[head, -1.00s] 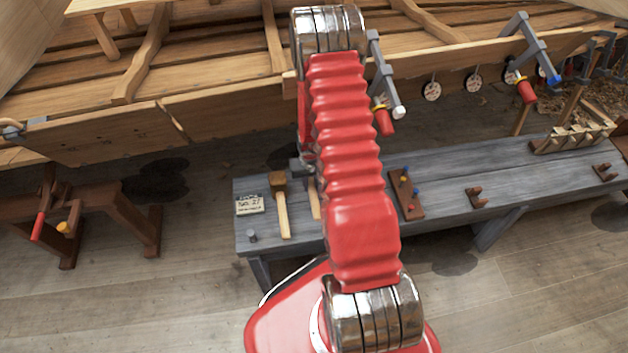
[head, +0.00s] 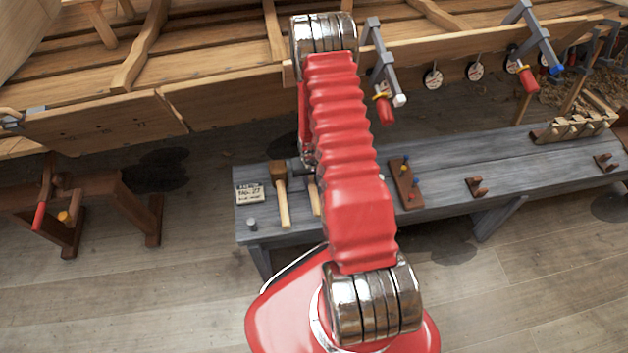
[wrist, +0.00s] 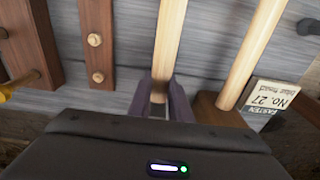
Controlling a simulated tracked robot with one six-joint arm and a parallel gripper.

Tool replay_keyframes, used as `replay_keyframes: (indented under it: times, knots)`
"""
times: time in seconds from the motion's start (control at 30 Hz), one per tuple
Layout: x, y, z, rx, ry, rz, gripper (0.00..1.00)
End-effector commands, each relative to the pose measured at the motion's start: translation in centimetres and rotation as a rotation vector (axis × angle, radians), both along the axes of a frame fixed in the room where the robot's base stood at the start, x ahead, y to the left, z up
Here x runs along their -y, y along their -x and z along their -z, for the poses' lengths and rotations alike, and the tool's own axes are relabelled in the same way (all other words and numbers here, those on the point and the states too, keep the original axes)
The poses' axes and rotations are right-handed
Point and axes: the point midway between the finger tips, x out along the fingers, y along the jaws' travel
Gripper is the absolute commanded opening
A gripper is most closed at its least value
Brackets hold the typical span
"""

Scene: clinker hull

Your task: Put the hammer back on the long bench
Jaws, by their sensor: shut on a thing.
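The hammer's pale wooden handle (wrist: 169,45) runs away from my gripper (wrist: 160,100) in the wrist view. The two fingers are shut on it, one on each side. The hammer's head is not clearly seen. In the head view a short piece of the handle (head: 314,196) shows beside my red arm, which hides the rest and most of the gripper. The hammer is over the left part of the long grey bench (head: 450,176), lying on it or just above; I cannot tell which.
A wooden mallet (head: 283,196) lies just left of the hammer, beside a lettered card (head: 248,193). A brown board with pegs (head: 406,183) is to the right. Clamps (head: 383,70) hang from the hull behind. The bench's middle has free room.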

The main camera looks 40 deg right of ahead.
Motion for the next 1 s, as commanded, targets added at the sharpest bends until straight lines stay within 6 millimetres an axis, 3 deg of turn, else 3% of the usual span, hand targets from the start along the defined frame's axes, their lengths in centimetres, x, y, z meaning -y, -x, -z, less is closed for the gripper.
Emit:
replay_keyframes:
  times: [0.77,0.8,1.0]
  knots:
    - [0.04,-0.10,0.79,0.002,0.001,0.000,0.00]
    - [0.04,-0.11,0.77,0.002,0.001,0.000,0.20]
    - [0.01,-0.06,0.80,0.001,0.000,0.000,0.34]
